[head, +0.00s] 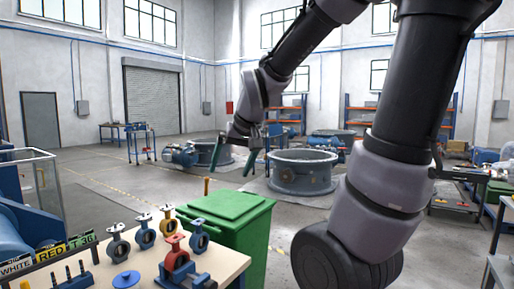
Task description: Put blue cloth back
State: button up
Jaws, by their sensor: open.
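I cannot make out a blue cloth in the head view. My gripper (231,165) hangs in the air at the end of my arm, above and behind the green bin (232,208) in the picture. Its two fingers point down and stand apart, with nothing visible between them. A round blue piece (126,279) lies on the near workbench (222,262), but it looks like a disc with a knob rather than cloth.
Several small butterfly valves, blue, yellow and red (174,254), stand on the near workbench by labelled signs (50,250). The green bin has its lid closed. Large round valve bodies (302,172) stand on the floor behind. Open floor (110,185) lies at the left.

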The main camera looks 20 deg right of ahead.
jog(key=s+d+r+m+t, duration=0.1)
jog(key=s+d+r+m, duration=0.1)
jog(key=s+r, duration=0.4)
jog(key=shift+s+d+r+m, duration=0.15)
jog(key=shift+s+d+m, duration=0.3)
jog(key=shift+s, duration=1.65)
